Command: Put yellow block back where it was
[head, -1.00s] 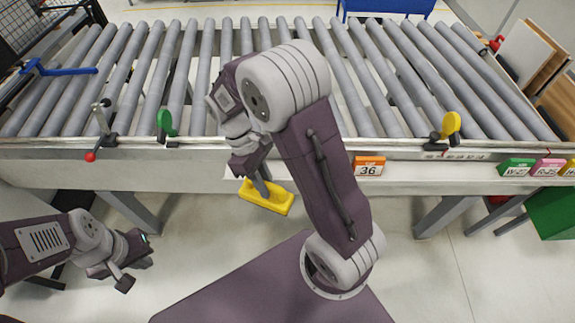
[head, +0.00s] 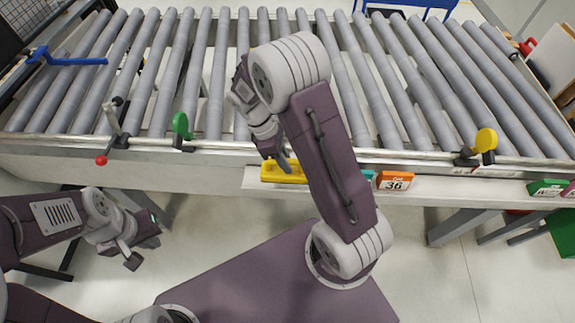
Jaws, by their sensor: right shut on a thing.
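The yellow block (head: 284,173) is at the front ledge of the roller conveyor, in the middle of the head view, partly hidden by my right arm. My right gripper (head: 285,164) is shut on it from above. The block overlaps the white ledge (head: 257,184) in the picture; I cannot tell whether it touches it. My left gripper (head: 147,248) is at the lower left, below the conveyor's front edge and away from the block. Its fingers are apart and empty.
An orange block marked 36 (head: 394,182) sits on the ledge to the right, with a teal piece (head: 367,175) beside it. Green (head: 181,126) and yellow (head: 484,142) paddles and a red-tipped lever (head: 102,159) stand along the conveyor's edge. A green block (head: 546,188) is further right.

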